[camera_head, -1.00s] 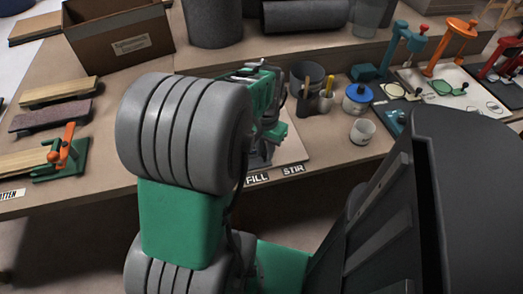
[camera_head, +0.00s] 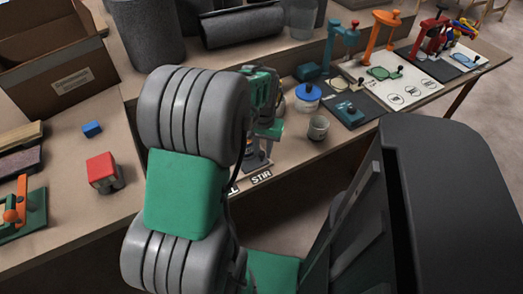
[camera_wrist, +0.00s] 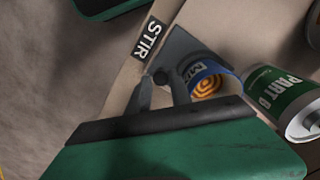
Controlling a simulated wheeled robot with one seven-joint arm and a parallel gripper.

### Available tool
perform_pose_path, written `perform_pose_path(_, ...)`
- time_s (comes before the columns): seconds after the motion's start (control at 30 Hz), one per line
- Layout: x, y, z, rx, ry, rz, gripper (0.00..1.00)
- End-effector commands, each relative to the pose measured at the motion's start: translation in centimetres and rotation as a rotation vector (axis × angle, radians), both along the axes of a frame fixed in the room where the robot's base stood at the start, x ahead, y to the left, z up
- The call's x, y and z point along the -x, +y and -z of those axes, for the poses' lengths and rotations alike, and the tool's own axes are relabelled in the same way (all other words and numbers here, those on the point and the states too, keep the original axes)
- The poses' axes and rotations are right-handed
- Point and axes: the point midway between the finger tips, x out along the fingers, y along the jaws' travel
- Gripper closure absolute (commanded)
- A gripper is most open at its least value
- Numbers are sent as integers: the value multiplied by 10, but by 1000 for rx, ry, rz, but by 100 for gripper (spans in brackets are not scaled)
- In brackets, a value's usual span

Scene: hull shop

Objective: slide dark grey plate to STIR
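The dark grey plate (camera_wrist: 185,50) shows in the wrist view, lying beside the white-on-black STIR label (camera_wrist: 147,39) near the table edge. A blue cup (camera_wrist: 210,80) with an orange spiral inside is on or right by the plate. My gripper (camera_wrist: 161,80) has its two fingers at the plate's near edge, with a small dark rounded part between the tips. I cannot tell whether they are closed on it. In the head view the STIR label (camera_head: 261,178) shows at the table edge; my arm hides most of the plate and gripper.
A can marked PART B (camera_wrist: 285,100) lies close to the right of the cup in the wrist view. In the head view a grey cup (camera_head: 318,127) and a blue-lidded pot (camera_head: 308,95) stand right of my arm.

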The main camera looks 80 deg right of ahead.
Motion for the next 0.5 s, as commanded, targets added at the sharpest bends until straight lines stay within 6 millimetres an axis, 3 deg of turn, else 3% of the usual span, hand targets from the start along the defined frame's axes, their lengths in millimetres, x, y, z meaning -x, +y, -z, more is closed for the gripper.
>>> perform_pose_path(0.33,-1,0,-2,0,-1,-2,70)
perform_pose_path(0.5,-1,-1,-29,4,-1,-2,70)
